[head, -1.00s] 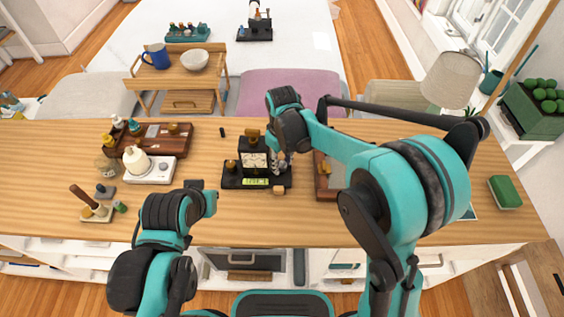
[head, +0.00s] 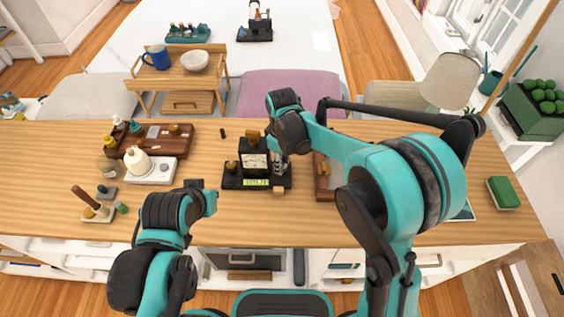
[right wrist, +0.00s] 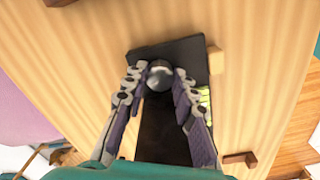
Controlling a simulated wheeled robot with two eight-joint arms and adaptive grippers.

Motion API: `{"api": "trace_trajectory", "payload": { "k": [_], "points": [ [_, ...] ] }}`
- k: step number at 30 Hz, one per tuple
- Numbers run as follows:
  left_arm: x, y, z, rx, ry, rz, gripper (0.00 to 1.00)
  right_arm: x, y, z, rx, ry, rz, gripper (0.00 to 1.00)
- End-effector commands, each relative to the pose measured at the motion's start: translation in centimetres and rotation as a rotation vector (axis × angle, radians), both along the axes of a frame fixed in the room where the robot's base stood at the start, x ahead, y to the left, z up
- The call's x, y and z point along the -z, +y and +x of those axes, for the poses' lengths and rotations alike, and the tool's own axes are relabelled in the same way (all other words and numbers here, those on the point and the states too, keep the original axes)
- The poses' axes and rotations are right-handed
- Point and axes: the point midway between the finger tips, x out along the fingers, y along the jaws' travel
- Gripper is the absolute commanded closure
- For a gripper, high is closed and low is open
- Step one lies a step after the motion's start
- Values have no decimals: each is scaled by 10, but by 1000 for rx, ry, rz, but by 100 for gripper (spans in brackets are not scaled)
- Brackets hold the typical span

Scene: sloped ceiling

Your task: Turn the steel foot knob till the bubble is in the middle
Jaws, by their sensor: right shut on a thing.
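A black clock-like device (head: 254,160) stands on a black base (head: 232,182) in the middle of the table. A yellow-green level vial (head: 256,182) lies along the base's front; the bubble is too small to make out. The steel foot knob (right wrist: 159,77) is round and shiny, at the base's end in the right wrist view. My right gripper (right wrist: 158,78) has a finger on each side of the knob and is shut on it. In the head view the right gripper (head: 279,168) comes down at the device's right side. My left gripper (head: 205,196) is away from the device; its fingers are not clear.
A small wooden block (head: 279,190) sits at the base's front right corner. A wooden tray (head: 324,185) lies to the right, partly behind my right arm. A white kettle-like pot (head: 136,160) and a brown tray (head: 180,139) stand at left. The table front between is clear.

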Motion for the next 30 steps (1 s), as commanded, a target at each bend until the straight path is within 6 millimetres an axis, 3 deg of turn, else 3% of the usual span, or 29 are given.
{"api": "trace_trajectory", "payload": {
  "k": [1, 2, 14, 30],
  "points": [
    [0, 0, 0, 0, 0, 0, 100, 0, 0, 0, 1, -1, 0, 71],
    [0, 0, 0, 0, 0, 0, 100, 0, 0, 0, 1, -1, 0, 64],
    [0, 0, 0, 0, 0, 0, 100, -7, 0, 0, 2, 0, 0, 64],
    [0, 0, 0, 0, 0, 0, 100, -108, 0, 0, 2, 0, 0, 64]
  ]
}}
